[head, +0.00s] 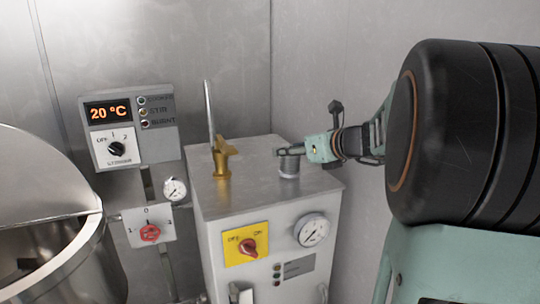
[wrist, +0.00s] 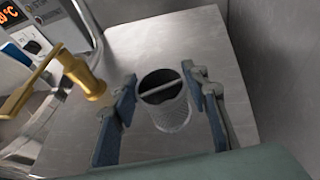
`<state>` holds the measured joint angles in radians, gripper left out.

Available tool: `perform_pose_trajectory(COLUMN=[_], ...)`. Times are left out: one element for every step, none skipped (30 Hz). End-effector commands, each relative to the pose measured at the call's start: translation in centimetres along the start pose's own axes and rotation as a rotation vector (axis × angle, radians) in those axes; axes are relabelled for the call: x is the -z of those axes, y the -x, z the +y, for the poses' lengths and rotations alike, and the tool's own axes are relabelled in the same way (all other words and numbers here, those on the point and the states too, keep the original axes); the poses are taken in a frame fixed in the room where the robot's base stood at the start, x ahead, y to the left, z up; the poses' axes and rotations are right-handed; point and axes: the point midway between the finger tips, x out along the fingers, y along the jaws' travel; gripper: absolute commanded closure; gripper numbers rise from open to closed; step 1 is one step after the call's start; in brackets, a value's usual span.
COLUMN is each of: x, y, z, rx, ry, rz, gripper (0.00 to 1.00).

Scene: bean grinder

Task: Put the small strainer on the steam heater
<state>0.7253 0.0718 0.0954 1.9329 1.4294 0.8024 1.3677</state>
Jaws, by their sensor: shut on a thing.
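The small strainer (head: 289,166) is a grey mesh cylinder at the right part of the steam heater's top. In the wrist view the strainer (wrist: 172,113) looks upright, with its dark open mouth and a bar across it facing the camera. The steam heater (head: 250,213) is a grey metal box with a flat top. My gripper (head: 290,151) is shut on the strainer, with one finger on each side of it in the wrist view (wrist: 164,90). I cannot tell whether the strainer's bottom touches the heater top.
A brass valve (head: 222,165) with an upright rod stands on the heater top, left of the strainer. A control panel (head: 130,128) reading 20 °C is at the left. A large metal vessel (head: 75,265) is at the lower left. Metal walls stand close behind and right.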

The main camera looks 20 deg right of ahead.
Motion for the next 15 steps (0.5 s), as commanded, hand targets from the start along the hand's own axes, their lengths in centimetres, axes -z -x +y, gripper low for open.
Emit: perform_pose_trajectory(x=[0.5,0.61,0.65,0.64,0.61,0.59,0.58,0.58,0.59,0.63,0.72,0.88,0.78,0.76,0.76], y=[-0.18,-0.22,-0.24,-0.24,-0.24,-0.23,-0.23,-0.23,-0.24,-0.26,-0.3,-0.36,-0.32,-0.31,-0.31], z=[-0.04,-0.04,-0.04,-0.04,-0.03,-0.03,-0.03,-0.02,-0.02,-0.02,-0.02,-0.02,-0.02,-0.02,-0.02], rx=[0.0,0.001,0.001,0.001,0.001,0.001,0.001,0.001,0.001,0.001,0.0,0.0,0.0,0.0,0.0], ry=[-0.002,-0.001,0.0,0.001,0.001,0.001,0.001,0.001,0.001,0.001,0.001,0.001,0.001,0.001,0.001], rz=[0.0,0.0,-0.001,-0.001,-0.001,-0.001,-0.001,-0.001,-0.001,-0.001,-0.001,-0.001,0.0,0.0,0.0], gripper=[0.88,0.88,0.88,0.88,0.88,0.88,0.88,0.88,0.88,0.88,0.88,0.88,0.55,0.52,0.48])
